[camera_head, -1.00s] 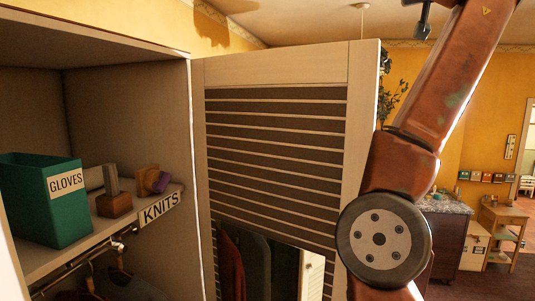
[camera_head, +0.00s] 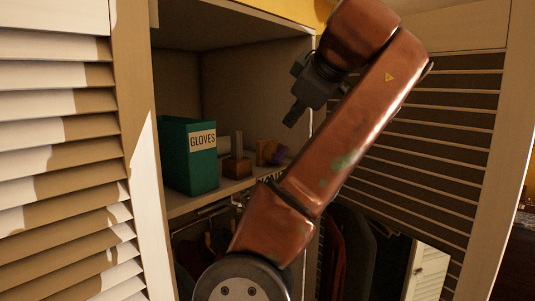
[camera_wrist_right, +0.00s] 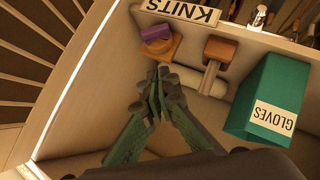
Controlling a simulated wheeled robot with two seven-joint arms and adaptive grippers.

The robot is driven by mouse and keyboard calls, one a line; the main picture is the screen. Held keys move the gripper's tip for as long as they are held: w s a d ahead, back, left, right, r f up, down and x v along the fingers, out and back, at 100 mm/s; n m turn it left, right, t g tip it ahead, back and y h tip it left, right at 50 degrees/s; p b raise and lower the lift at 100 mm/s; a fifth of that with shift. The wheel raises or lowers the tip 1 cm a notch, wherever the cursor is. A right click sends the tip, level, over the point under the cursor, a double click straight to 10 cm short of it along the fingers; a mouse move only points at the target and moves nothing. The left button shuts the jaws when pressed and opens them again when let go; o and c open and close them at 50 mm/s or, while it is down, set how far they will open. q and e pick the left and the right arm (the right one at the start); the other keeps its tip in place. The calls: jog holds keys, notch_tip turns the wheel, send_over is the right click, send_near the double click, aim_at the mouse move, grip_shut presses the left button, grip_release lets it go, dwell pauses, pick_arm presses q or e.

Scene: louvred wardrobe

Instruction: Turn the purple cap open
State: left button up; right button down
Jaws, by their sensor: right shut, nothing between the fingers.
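The purple cap (camera_head: 283,152) sits on a small orange-brown wooden block (camera_head: 266,151) on the wardrobe shelf, right of the green box. In the right wrist view the cap (camera_wrist_right: 156,33) and its block (camera_wrist_right: 165,48) are at the top centre. My right gripper (camera_head: 291,120) is in front of the shelf opening, above the cap in the head view. In the right wrist view its dark fingers (camera_wrist_right: 158,85) are shut and empty, pointing toward the block. The cap appears apart from the fingertips. My left gripper is not in view.
A green GLOVES box (camera_head: 190,165) and a brown block with a pale upright piece (camera_head: 238,163) stand left of the cap. A KNITS label (camera_wrist_right: 182,11) marks the shelf edge. Louvred doors (camera_head: 60,150) flank the opening. Clothes (camera_head: 352,250) hang below.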

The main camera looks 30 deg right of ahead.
notch_tip(320, 180, down, 2)
jog(key=w+a, duration=0.1)
jog(key=w, duration=0.1)
jog(key=p, duration=0.3)
send_over(274, 157)
jog(key=s+a, duration=0.2)
jog(key=s, duration=0.2)
notch_tip(274, 157, down, 5)
jog(key=shift+w+d+f, duration=0.15)
jog(key=shift+d+f, duration=0.05)
jog(key=shift+f, duration=0.25)
jog(key=shift+w+d+f, duration=0.1)
jog(key=shift+d+f, duration=0.1)
jog(key=shift+f, duration=0.25)
jog(key=shift+d+f, duration=0.5)
jog(key=shift+f, duration=0.05)
jog(key=shift+y, duration=0.3)
jog(key=shift+a, duration=0.15)
